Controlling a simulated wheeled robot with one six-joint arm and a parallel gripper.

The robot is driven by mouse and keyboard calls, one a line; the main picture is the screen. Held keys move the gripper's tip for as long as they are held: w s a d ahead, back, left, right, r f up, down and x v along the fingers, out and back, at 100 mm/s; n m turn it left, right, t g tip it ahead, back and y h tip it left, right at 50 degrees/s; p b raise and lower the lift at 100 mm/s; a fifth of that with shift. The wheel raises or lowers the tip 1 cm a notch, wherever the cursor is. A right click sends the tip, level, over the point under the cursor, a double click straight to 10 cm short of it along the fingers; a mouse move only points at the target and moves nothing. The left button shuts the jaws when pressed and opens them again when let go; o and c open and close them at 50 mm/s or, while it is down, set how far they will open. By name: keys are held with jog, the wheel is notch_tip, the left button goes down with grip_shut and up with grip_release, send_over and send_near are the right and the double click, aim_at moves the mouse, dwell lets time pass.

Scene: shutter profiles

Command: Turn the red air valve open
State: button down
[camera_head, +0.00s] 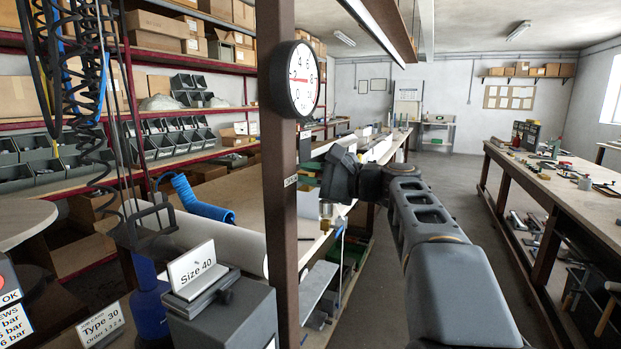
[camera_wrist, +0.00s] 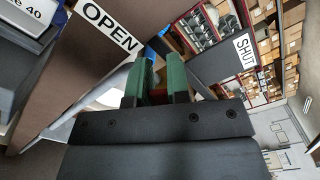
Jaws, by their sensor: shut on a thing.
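My gripper (camera_wrist: 158,78) shows in the wrist view with its two green fingertips close together, shut on the air valve's handle. Only a small reddish-brown patch (camera_wrist: 158,95) shows between the fingers; most of the valve is hidden by them. An OPEN label (camera_wrist: 110,28) is at the upper left of the fingers and a SHUT label (camera_wrist: 244,50) is at the right. In the head view the dark end of my arm (camera_head: 340,174) is beside the brown post, and the fingertips cannot be made out. A brass fitting (camera_head: 326,224) hangs just below it.
The brown post (camera_head: 280,200) stands close on the left of my arm and carries a round gauge (camera_head: 303,79). A grey block with a Size 40 sign (camera_head: 192,268) is at lower left. A long workbench (camera_head: 560,185) stands right, beyond open floor.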

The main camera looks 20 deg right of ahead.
dwell(0.3)
jog(key=c, duration=1.1)
grip_release()
